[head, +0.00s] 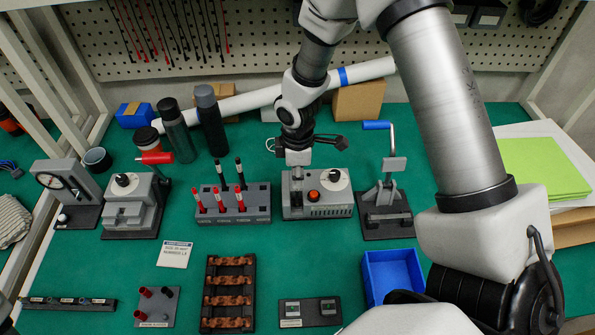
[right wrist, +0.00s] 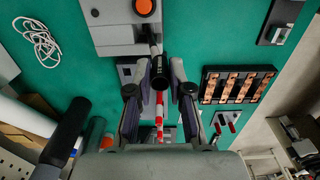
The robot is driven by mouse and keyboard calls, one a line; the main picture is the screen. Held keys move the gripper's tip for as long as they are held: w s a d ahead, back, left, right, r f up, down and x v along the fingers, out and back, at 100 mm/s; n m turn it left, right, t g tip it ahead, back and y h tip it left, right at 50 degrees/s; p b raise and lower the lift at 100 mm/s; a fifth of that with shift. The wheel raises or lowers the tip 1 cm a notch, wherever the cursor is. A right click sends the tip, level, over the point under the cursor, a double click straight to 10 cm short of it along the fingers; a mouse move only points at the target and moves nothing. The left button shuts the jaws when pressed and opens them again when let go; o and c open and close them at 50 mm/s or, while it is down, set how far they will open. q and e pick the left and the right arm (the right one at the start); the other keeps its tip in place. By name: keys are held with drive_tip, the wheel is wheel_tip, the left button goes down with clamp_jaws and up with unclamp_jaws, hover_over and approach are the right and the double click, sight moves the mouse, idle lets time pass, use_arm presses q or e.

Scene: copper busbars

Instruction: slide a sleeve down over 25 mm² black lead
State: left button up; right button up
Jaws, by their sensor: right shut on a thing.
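My right gripper (head: 298,158) reaches down over the left end of a grey machine (head: 325,205). In the right wrist view, its two dark fingers (right wrist: 160,82) are shut on a short, wide black piece, apparently the sleeve (right wrist: 160,66). A thinner black lead (right wrist: 155,43) with small white lettering runs from it toward the machine. How far the two overlap is hidden. Two other black leads (head: 240,172) stand behind several red leads (head: 220,201) in a grey rack (head: 262,203). My left gripper is not in view.
A plate with red and black pieces (head: 157,305) lies at the front left, beside a copper busbar tray (head: 208,323). A blue bin (head: 392,272) stands at front right. A blue-handled clamp (head: 387,190) is right of the machine; tall bottles (head: 210,120) stand behind the rack.

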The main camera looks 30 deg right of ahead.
drive_tip(key=shift+f, duration=0.15)
idle(0.4)
drive_tip(key=o, duration=0.7)
drive_tip(key=shift+r+p, duration=1.55)
drive_tip(key=shift+p, duration=0.2)
wheel_tip(320, 180, up, 11)
drive_tip(key=p, duration=1)
drive_tip(key=shift+s, duration=0.1)
